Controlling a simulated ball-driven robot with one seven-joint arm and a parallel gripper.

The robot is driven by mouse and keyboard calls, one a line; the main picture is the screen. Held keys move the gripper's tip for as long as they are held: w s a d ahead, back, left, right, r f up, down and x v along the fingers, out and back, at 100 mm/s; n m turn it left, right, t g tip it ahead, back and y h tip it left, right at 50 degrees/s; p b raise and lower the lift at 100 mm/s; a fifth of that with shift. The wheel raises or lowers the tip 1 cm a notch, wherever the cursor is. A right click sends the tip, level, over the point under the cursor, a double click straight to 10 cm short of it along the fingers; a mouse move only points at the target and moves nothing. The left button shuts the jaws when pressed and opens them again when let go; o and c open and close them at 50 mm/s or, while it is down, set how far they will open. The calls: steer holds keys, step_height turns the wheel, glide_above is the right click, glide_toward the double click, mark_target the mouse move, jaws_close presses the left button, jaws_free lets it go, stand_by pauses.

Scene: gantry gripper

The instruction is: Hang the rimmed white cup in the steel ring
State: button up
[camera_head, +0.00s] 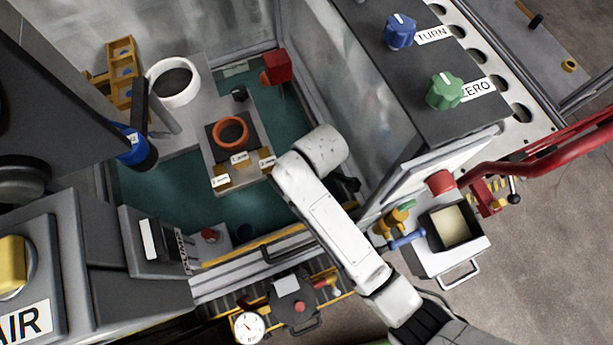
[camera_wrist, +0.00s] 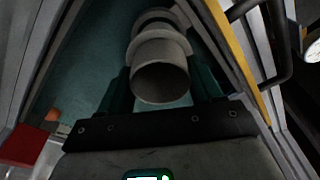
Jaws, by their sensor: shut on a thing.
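The rimmed white cup (camera_wrist: 161,52) shows pale grey in the wrist view, its dark open end facing the camera and a wider flange behind it. My gripper (camera_wrist: 163,78) is shut on it, with one teal finger on each side. In the head view my white arm hides the cup and most of the gripper. A thick pale ring with a dark opening (camera_head: 160,74) stands at the upper left in the head view. I cannot tell whether it is the steel ring. Another pale round edge (camera_wrist: 156,17) lies beyond the cup in the wrist view, partly hidden.
An orange ring (camera_head: 231,118) sits on a grey block with labels, left of my arm. A red block (camera_head: 277,66) is at the back. Clear walls and a yellow-edged front rail (camera_head: 250,246) bound the teal floor. Bare teal floor (camera_head: 165,205) lies at front left.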

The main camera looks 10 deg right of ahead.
steer(key=shift+f+b, duration=0.3)
steer(key=shift+f, duration=2.1)
steer(key=shift+f, duration=0.15)
steer(key=o, duration=1.1)
steer(key=r, duration=0.4)
steer(key=d+r+p, duration=0.1)
steer(key=r, duration=0.7)
steer(key=shift+s+d+r+p, duration=0.15)
steer(key=shift+s+d+p, duration=0.1)
steer(key=shift+p, duration=0.1)
